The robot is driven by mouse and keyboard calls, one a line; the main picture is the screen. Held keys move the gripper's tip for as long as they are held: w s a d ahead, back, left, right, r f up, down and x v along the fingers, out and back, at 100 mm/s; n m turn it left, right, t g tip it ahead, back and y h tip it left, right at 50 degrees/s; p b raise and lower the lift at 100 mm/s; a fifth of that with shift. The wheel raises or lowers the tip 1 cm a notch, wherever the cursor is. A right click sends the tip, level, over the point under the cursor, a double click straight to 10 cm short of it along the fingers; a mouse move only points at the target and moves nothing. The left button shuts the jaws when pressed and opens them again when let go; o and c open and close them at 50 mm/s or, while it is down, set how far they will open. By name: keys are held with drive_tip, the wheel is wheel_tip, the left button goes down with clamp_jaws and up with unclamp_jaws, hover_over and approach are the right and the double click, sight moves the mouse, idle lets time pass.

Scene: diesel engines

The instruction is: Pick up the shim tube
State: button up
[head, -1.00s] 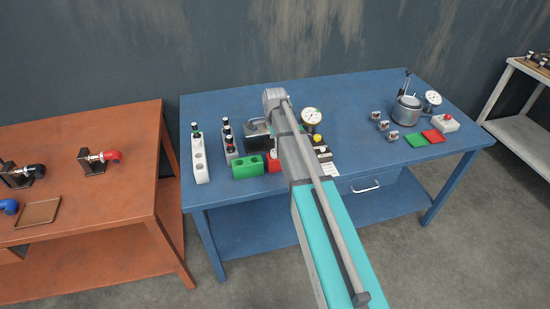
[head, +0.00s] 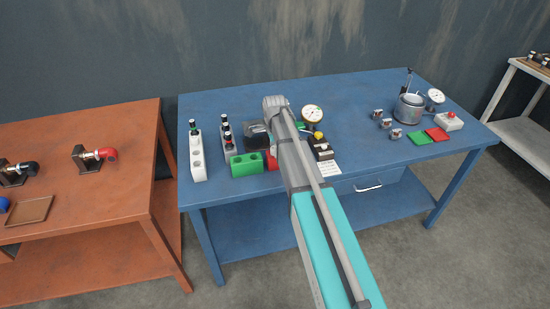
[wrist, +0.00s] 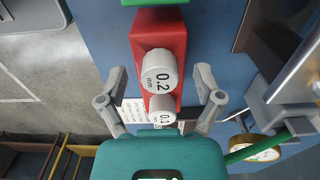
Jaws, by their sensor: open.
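Two shim tubes with white caps stand in a red rack (wrist: 142,25) in the wrist view. One is marked 0.2 mm (wrist: 158,72) and the other 0.1 (wrist: 162,108). I cannot tell which one the task means. My gripper (wrist: 160,101) is open, its grey fingers spread on either side of the rack's near end. The 0.1 cap lies between the fingertips in the picture, and no contact shows. In the head view the red rack (head: 271,163) is partly hidden by my arm, which also hides my gripper.
On the blue bench (head: 350,105), a green rack (head: 246,165) is beside the red one. A white rack (head: 198,160) with a dark-capped tube stands left. A metal pot (head: 408,109) stands farther right.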

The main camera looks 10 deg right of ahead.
drive_tip(key=shift+f, duration=0.2)
idle(0.5)
clamp_jaws()
